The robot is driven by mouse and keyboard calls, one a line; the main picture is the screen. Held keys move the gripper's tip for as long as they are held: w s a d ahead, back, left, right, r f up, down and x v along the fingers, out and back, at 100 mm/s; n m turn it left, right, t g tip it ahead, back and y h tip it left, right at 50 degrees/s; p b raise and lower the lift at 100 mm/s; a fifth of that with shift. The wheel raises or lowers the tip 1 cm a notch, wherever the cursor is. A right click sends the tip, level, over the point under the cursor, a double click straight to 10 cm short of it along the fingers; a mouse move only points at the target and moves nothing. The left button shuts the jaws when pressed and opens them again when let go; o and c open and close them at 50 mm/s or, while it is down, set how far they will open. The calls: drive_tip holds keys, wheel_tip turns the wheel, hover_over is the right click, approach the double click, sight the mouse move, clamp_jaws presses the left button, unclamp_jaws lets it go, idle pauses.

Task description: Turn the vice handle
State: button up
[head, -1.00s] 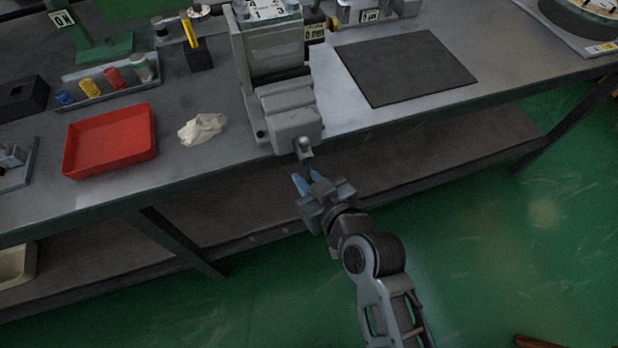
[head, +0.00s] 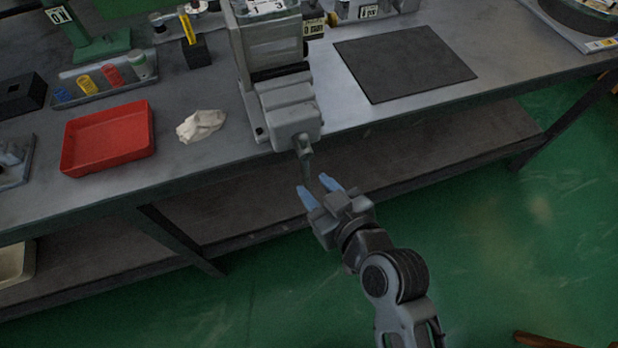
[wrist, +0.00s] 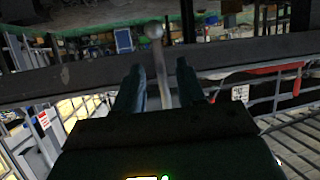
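The grey vice (head: 287,105) sits at the front edge of the bench. Its handle (head: 306,168) is a thin bar hanging down from the screw end, in front of the edge. In the wrist view the handle (wrist: 160,70) is a rod with a round knob on top, standing in the picture between my two fingers. My gripper (head: 314,186) is open just below and in front of the screw end, its blue fingertips near the handle's lower end. The wrist view also shows my gripper (wrist: 158,70) with a gap on both sides of the rod. Whether the rod is between the fingers or beyond them is unclear.
A dark mat (head: 403,62) lies right of the vice. A crumpled white cloth (head: 201,125) and a red tray (head: 108,140) lie to the left. A lower shelf (head: 400,170) runs under the bench. The green floor in front is clear around my arm.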

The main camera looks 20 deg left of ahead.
drive_tip(key=shift+v, duration=1.65)
drive_tip(key=s+d+m+t+h, duration=0.4)
drive_tip(key=s+d+m+h, duration=0.2)
drive_tip(key=s+d, duration=1)
drive_tip(key=s+d+r+m+t+h, duration=0.1)
drive_tip(key=s+d+r+m+h, duration=0.2)
drive_tip(key=s+d+r, duration=0.6)
wheel_tip(320, 180, up, 3)
drive_tip(key=shift+s+f, duration=0.25)
drive_tip(key=shift+s, duration=0.7)
